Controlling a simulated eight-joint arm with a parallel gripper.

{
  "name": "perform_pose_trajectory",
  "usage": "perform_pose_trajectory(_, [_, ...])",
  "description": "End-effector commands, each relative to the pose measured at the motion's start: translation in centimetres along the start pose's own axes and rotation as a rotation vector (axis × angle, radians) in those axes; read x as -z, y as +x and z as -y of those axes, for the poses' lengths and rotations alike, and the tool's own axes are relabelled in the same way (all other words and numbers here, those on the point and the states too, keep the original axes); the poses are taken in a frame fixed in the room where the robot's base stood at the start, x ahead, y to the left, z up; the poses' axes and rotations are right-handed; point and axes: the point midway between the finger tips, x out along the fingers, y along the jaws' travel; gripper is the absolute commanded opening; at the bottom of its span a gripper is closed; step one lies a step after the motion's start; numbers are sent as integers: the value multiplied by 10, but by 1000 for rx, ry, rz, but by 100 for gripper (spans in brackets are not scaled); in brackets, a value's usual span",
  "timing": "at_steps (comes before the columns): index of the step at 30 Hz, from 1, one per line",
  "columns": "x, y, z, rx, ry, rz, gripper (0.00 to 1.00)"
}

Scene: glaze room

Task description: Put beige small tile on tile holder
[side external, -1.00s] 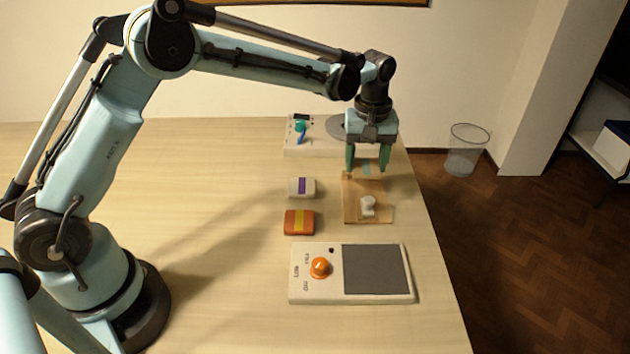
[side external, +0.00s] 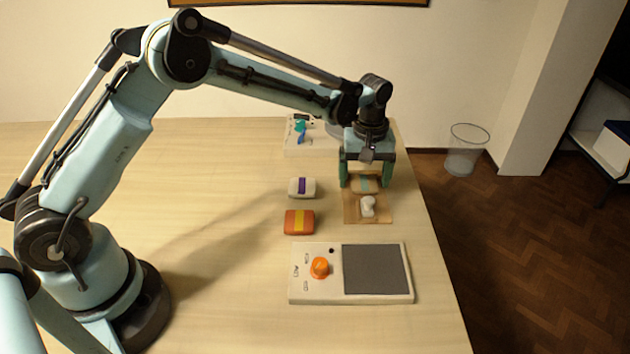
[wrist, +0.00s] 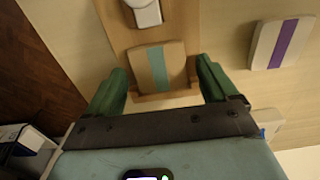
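The beige small tile with a teal stripe (side external: 366,186) lies on the far end of the wooden tile holder (side external: 351,211). In the wrist view the tile (wrist: 143,70) lies by the holder's end ledge, on the wood (wrist: 184,22). My gripper (side external: 366,187) is low over that end, its green fingers open on either side of the tile. The wrist view shows a gap between each finger and the tile. The tile's underside is hidden.
A white knob-like piece (side external: 368,206) sits on the near half of the holder. A white tile with a purple stripe (side external: 302,188) and an orange tile with a yellow stripe (side external: 299,222) lie left. Panels stand in front (side external: 298,290) and behind (side external: 292,150).

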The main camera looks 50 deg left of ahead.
Motion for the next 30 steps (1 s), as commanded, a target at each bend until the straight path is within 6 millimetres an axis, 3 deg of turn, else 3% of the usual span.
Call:
perform_pose_trajectory(10, [0, -10, 0, 0, 0, 0, 86])
perform_pose_trajectory(24, [0, -99, 0, 0, 0, 0, 86])
perform_pose_trajectory(30, [0, -119, 0, 0, 0, 0, 86])
